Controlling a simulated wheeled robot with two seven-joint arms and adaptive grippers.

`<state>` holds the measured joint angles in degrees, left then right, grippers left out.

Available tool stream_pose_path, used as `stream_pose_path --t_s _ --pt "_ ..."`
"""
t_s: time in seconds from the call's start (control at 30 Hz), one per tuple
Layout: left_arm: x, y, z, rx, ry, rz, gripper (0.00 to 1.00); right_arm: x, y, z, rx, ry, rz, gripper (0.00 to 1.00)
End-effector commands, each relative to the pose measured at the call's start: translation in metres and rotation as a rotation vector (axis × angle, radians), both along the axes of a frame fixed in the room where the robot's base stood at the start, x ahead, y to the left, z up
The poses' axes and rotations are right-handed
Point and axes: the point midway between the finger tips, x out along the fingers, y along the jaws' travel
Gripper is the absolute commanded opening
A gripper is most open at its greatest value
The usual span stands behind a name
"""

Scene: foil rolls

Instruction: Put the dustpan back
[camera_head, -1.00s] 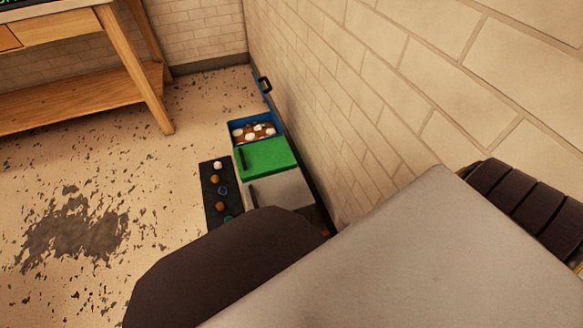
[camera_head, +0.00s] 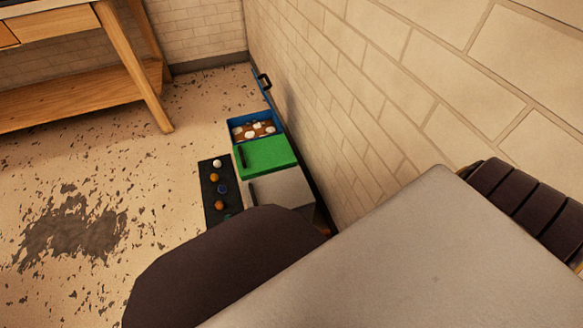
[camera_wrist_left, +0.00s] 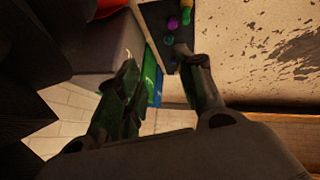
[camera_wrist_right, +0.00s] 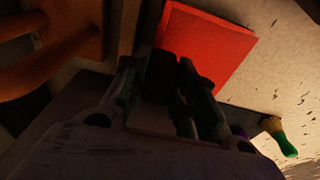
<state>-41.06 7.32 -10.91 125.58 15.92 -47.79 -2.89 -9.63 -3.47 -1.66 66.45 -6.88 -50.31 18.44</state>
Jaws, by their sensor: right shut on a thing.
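I cannot make out the dustpan for certain in any view. In the right wrist view my right gripper (camera_wrist_right: 165,80) is shut on a dark, blocky piece (camera_wrist_right: 160,72). Deep shadow hides its full shape, so I cannot tell whether it is the dustpan's handle. A red flat-topped thing (camera_wrist_right: 207,45) lies just beyond the fingertips. In the left wrist view my left gripper (camera_wrist_left: 157,60) has its fingers apart, with nothing seen between them. Both grippers are hidden in the head view.
An open blue bin (camera_head: 232,125), a green bin (camera_head: 265,156) and a grey bin (camera_head: 282,188) stand along the brick wall (camera_head: 400,80). A dark mat (camera_head: 208,180) with several small round things lies beside them. A wooden table (camera_head: 80,95) stands far left. Floor between is clear.

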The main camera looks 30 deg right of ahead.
Motion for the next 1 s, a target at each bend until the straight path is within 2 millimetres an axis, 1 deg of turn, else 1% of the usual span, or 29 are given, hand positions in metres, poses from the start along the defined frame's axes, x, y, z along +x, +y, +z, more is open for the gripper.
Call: stream_pose_path --t_s 0.23,0.4,1.0 --pt "-0.007 -0.001 -0.004 -0.002 0.015 0.002 0.37 0.0 0.0 0.0 0.0 0.0 0.0 0.0" --pt "-0.009 -0.001 -0.006 -0.003 0.019 0.002 0.37 0.0 0.0 -0.001 0.0 -0.001 0.0 0.0" --pt "0.002 -0.001 -0.004 -0.003 -0.001 0.002 0.37 0.0 0.0 -0.007 0.0 -0.001 0.0 0.0"
